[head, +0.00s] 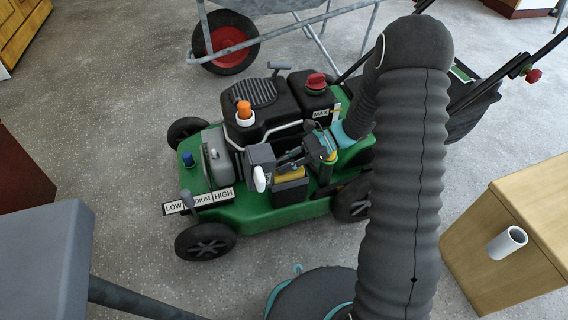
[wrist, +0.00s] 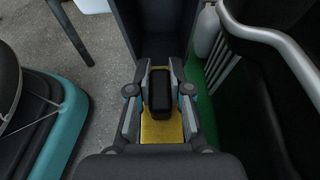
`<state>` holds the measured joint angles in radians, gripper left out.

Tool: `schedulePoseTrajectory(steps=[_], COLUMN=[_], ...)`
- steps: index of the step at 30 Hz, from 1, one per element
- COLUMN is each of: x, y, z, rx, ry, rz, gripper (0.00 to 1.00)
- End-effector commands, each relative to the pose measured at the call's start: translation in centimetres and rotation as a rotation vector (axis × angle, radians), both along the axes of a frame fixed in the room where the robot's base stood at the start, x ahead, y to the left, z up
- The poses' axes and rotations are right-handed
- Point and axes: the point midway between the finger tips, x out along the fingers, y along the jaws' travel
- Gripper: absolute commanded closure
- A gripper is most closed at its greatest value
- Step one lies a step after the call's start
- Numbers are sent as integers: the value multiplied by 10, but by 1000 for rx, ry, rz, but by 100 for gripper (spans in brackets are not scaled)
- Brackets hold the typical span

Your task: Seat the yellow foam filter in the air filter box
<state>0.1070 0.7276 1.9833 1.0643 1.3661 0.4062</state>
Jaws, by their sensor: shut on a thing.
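The yellow foam filter (head: 290,174) shows as a yellow patch at the top of the dark air filter box (head: 290,193) on the mower's near side. In the wrist view the filter (wrist: 165,132) lies below a black block, which seems to be its grip. My gripper (head: 285,161) is over the box. In the wrist view my gripper (wrist: 160,95) has a finger on each side of the black block and is shut on it. The fingers hide much of the filter, and I cannot tell how deep it sits in the box.
The green mower (head: 270,216) carries a black engine (head: 258,92), an orange-topped cap (head: 244,110) and a red cap (head: 316,81). A grey flap (head: 260,158) stands beside the box. A wooden cabinet (head: 510,220) is at right and a wheelbarrow (head: 228,45) behind.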

Motion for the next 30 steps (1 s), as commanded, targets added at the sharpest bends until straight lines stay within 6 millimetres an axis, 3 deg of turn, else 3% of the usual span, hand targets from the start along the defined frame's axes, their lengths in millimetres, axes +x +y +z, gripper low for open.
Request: schedulePoseTrajectory(steps=[5,6,9,20,30], x=[0,0,0,0,15], y=[0,0,0,-1,-51], z=[-2,-2,-2,2,23], rx=[0,0,0,0,1], ry=[0,0,0,0,-2], rz=[0,0,0,-1,-5], gripper=[100,78,56,56,56])
